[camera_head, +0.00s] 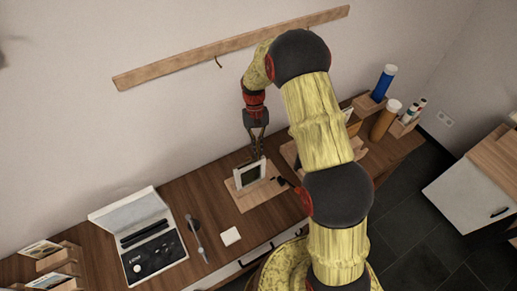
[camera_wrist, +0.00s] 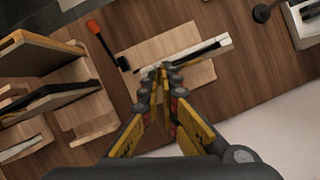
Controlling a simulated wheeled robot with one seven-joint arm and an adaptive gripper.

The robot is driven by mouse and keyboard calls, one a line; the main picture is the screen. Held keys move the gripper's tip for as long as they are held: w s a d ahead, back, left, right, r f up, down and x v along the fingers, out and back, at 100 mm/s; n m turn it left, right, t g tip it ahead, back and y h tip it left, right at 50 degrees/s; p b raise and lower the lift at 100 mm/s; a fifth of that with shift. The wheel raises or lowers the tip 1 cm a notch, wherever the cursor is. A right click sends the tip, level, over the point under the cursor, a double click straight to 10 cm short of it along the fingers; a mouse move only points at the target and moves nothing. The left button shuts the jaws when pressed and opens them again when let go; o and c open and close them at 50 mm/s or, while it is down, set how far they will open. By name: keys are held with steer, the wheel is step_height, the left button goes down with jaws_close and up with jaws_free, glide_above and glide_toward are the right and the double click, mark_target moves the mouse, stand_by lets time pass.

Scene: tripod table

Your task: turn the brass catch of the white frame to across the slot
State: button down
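The white frame (camera_head: 250,174) stands upright on a light wooden board (camera_head: 262,196) on the table. In the wrist view the frame (camera_wrist: 213,48) is seen from above as a narrow white bar with a dark strip. My gripper (camera_head: 258,157) points down at the frame's top edge. In the wrist view its fingertips (camera_wrist: 165,72) are close together, over or touching the left part of the frame. I cannot tell whether anything is between them. The brass catch cannot be made out; the fingertips may cover it.
A tool with an orange-red handle (camera_wrist: 94,30) lies beside the board. Wooden holders (camera_wrist: 75,80) stand near it. A blue bottle (camera_head: 383,83) stands at the right.

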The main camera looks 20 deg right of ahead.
steer(key=n, duration=0.2)
steer(key=n+h, duration=0.1)
steer(key=n, duration=0.1)
steer(key=shift+a+h, duration=0.2)
steer(key=shift+h, duration=0.1)
stand_by(0.5)
steer(key=c, duration=2.1)
jaws_free()
steer(key=shift+o, duration=0.2)
steer(key=v, duration=0.7)
steer(key=shift+r, duration=0.25)
